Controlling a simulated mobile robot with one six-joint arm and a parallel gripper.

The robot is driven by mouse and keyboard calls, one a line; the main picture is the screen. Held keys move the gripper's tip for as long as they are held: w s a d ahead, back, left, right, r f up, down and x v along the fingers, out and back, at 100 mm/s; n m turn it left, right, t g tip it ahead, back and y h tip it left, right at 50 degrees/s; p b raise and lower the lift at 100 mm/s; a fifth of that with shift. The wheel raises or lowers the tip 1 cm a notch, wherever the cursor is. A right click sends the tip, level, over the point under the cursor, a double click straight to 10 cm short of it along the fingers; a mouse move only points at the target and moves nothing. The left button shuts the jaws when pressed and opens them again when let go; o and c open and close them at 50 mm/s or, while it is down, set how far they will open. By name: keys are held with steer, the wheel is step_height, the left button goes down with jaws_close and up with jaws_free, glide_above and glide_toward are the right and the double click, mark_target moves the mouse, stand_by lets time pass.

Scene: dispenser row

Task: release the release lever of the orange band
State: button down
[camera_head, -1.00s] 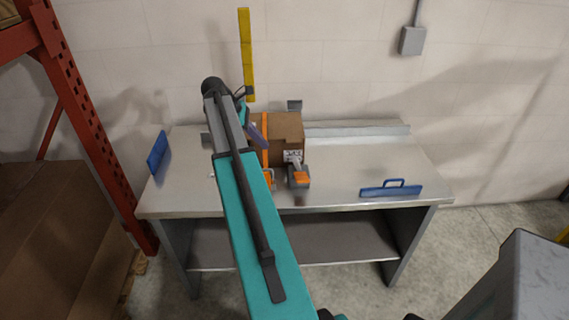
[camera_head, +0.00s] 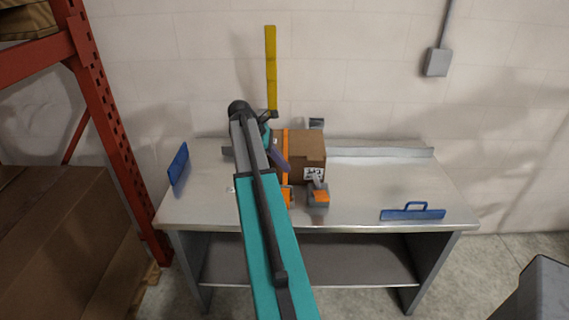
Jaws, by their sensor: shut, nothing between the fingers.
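A brown box (camera_head: 307,158) stands on the workbench (camera_head: 355,185) near its back. The orange band (camera_head: 285,144) runs down the box's left part. An orange piece (camera_head: 288,196), possibly its buckle or release lever, shows low at the box's front, partly hidden by my arm. A grey device with an orange part (camera_head: 319,196) sits just right of it, in front of the box. My gripper (camera_head: 282,163) shows as a small dark purple piece at the band, left of the box's front face. It looks shut and empty. I cannot tell whether it touches the band or box.
A yellow upright strip (camera_head: 271,70) stands behind the box. A blue-handled tool (camera_head: 412,212) lies at the bench's right front, and a blue plate (camera_head: 178,163) stands at its left end. A red rack (camera_head: 103,120) is at the left. The bench's right part is mostly clear.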

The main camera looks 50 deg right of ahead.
mark_target(317, 182)
steer(key=p+x, duration=0.1)
steer(key=x, duration=0.6)
steer(key=shift+s+f+p, duration=0.15)
steer(key=shift+p, duration=0.15)
steer(key=shift+s+d+r+p, duration=0.2)
steer(key=shift+s+d+p, duration=0.2)
steer(key=shift+s+d, duration=0.35)
steer(key=shift+s+d+r+p, duration=0.3)
steer(key=shift+s+d, duration=0.2)
steer(key=shift+s, duration=0.35)
